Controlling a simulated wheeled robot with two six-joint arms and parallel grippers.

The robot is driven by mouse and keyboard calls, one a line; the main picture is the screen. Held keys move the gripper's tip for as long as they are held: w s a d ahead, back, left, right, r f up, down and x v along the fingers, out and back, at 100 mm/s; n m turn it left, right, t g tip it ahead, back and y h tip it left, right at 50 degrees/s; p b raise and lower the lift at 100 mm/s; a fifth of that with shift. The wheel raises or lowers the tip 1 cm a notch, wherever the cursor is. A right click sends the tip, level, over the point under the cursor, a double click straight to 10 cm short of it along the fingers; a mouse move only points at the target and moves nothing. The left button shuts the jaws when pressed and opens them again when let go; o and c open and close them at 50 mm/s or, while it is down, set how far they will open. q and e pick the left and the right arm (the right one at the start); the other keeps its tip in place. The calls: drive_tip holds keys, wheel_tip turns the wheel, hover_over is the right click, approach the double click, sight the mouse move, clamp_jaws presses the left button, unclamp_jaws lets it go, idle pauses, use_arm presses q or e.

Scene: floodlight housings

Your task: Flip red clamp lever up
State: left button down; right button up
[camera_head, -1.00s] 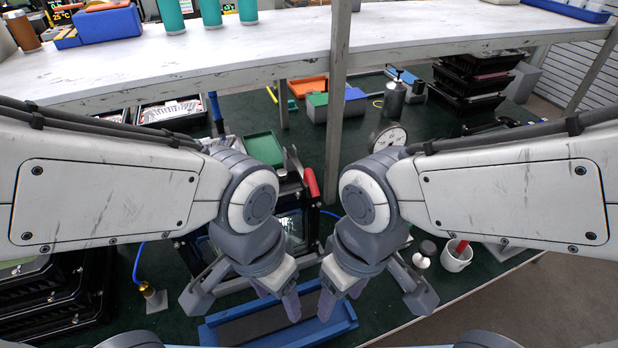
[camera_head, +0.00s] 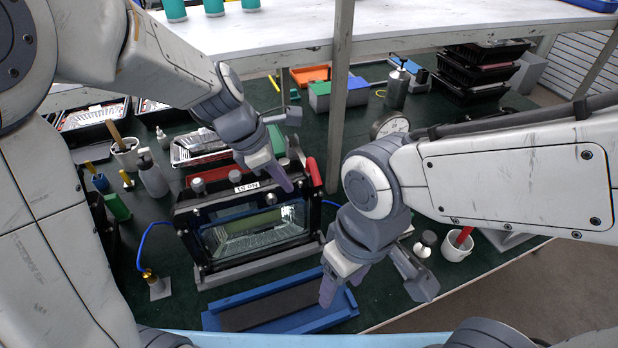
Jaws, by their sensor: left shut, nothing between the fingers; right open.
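The red clamp lever (camera_head: 314,173) is at the top right corner of the black-framed fixture, and I cannot tell its exact angle. The fixture holds a floodlight housing (camera_head: 255,231) with a glass front and a label on its top edge. My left gripper (camera_head: 287,187) is shut and empty, its fingertips over the top of the fixture just left of the lever; they look apart from it. My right gripper (camera_head: 330,288) is open and empty, lower right of the fixture, above the right end of the blue tray.
A blue tray (camera_head: 222,321) lies in front of the fixture. A white cup (camera_head: 457,250) with a red handle in it stands at the right. A dial gauge (camera_head: 390,125) and a grey post (camera_head: 337,110) stand behind. A blue cable (camera_head: 142,245) curves at the left.

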use_arm(q)
drive_tip(key=shift+w+a+n, duration=0.3)
drive_tip(key=shift+w+n, duration=0.3)
drive_tip(key=shift+n, duration=0.1)
drive_tip(key=b+x, duration=0.1)
drive_tip(key=x, duration=0.9)
drive_tip(key=r+p, duration=0.1)
drive_tip(key=d+r+p, duration=0.2)
drive_tip(key=shift+w+r, duration=0.3)
drive_tip(key=shift+w, duration=0.05)
